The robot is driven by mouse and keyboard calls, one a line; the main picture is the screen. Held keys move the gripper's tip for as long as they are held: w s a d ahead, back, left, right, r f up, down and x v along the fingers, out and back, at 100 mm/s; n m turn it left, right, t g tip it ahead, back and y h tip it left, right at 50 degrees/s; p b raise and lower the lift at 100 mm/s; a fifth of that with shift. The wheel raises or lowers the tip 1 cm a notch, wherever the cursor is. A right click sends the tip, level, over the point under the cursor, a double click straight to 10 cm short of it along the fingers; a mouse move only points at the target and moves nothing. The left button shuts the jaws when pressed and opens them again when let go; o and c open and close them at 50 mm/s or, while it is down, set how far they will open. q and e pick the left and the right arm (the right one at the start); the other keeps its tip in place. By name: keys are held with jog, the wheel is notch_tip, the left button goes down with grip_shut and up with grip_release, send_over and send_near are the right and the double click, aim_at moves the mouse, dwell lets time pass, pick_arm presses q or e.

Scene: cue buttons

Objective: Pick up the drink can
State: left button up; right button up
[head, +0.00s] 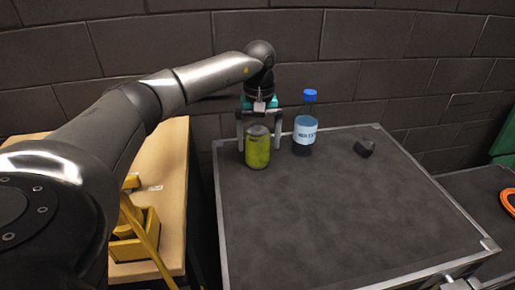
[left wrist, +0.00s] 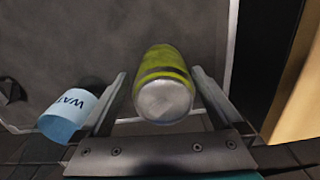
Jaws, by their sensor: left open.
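The drink can (head: 257,151) is yellow-green with a grey top and stands upright near the back left corner of the dark table. In the left wrist view the can (left wrist: 164,72) shows from above, between the two fingers. My left gripper (head: 259,140) is open and points down over the can, with one finger on each side of its upper part. In the left wrist view the left gripper (left wrist: 159,78) shows a gap between each finger and the can. My right gripper is not in view.
A water bottle (head: 305,130) with a blue cap stands close to the right of the left gripper. A small black object (head: 365,148) lies farther right on the table (head: 330,220). The front of the table is clear. A brick wall (head: 365,40) stands behind.

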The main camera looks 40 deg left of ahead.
aim_at(257, 153)
pick_arm(q)
jog(key=f, duration=0.4)
jog(key=shift+a+f+b, duration=0.2)
jog(key=shift+f+b, duration=0.15)
jog(key=shift+b, duration=0.05)
jog(key=shift+c, duration=0.4)
jog(key=c, duration=1.1)
